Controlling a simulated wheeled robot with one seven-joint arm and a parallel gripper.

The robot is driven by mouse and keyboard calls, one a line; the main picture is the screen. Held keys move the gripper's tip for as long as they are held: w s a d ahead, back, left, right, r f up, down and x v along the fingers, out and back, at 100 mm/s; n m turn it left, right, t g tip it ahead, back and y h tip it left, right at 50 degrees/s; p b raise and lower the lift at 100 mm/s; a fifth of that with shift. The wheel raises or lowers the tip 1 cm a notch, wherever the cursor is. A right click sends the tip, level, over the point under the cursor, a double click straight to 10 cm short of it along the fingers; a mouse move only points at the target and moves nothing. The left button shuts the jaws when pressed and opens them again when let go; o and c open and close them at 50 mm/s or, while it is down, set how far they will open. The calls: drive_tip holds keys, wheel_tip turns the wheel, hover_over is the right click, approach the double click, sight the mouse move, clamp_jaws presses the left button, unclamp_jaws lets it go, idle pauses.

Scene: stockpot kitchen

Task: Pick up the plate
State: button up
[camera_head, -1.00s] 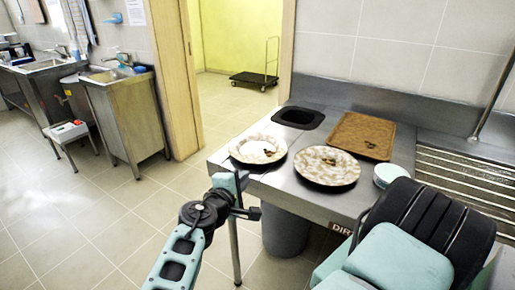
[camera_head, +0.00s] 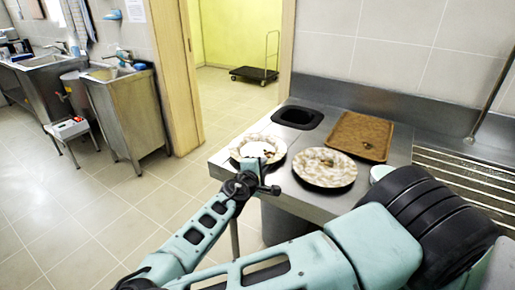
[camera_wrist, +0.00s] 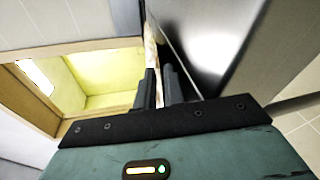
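Two round, mottled cream plates with food scraps lie on the steel counter: a left plate (camera_head: 240,152) and a right plate (camera_head: 325,168). My gripper (camera_head: 262,170) is at the near edge of the left plate and covers part of it. In the wrist view, a thin pale strip, seemingly the plate's rim (camera_wrist: 151,48), runs between the two dark fingers of my gripper (camera_wrist: 160,82). The fingers stand close on either side of it. I cannot tell whether they press on it. The left plate appears to lie flat on the counter.
A brown tray (camera_head: 346,128) with scraps lies behind the right plate. A dark square opening (camera_head: 298,116) is in the counter (camera_head: 284,180) behind the left plate. A ribbed drainboard (camera_head: 465,180) is at the right. Open floor lies left of the counter.

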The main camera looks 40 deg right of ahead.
clamp_jaws()
wheel_tip(320, 180, up, 10)
drive_tip(key=shift+b, duration=0.35)
idle(0.7)
